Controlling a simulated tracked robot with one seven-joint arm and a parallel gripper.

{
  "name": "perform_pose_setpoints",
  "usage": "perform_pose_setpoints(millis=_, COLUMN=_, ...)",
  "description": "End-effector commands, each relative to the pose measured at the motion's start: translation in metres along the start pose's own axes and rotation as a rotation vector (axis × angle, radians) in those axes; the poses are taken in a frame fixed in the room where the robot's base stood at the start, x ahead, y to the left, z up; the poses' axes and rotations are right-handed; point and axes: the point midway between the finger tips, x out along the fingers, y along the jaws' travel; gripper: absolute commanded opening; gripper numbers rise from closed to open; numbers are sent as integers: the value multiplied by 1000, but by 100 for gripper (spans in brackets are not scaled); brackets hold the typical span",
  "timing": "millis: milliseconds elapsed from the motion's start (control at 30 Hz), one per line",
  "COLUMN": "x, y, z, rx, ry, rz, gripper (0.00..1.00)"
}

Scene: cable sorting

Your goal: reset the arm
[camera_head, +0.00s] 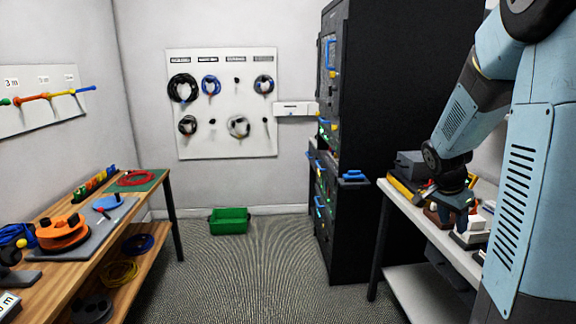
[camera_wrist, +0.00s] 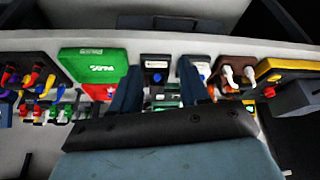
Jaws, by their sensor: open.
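My arm reaches down at the right of the head view, over the white bench (camera_head: 411,207). My gripper (camera_head: 459,204) is at its end, just above the things on that bench. In the wrist view my gripper (camera_wrist: 160,88) shows as two dark fingers set apart, with a gap between them. Small black-and-white devices (camera_wrist: 155,67) and green parts lie on the bench beyond and between the fingers. Nothing is seen held. The exact height of the fingertips over the bench is hard to tell.
A black rack (camera_head: 400,120) stands left of the bench. A green-and-red box (camera_wrist: 92,66) and a brown block (camera_wrist: 232,66) flank the fingers. A wooden workbench (camera_head: 98,237) stands at left. A green crate (camera_head: 229,221) sits on the floor, with open carpet in front.

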Motion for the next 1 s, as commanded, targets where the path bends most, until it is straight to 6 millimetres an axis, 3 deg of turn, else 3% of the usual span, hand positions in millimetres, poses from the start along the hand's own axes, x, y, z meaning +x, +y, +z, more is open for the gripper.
perform_pose_setpoints(millis=467, x=-94, y=34, z=72, rx=-420, ry=-143, rz=-281, gripper=45)
perform_pose_setpoints(millis=800, x=-167, y=75, z=126, rx=-755, ry=-71, rz=-460, gripper=45)
perform_pose_setpoints(millis=1000, x=-198, y=100, z=160, rx=-946, ry=17, rz=-521, gripper=45)
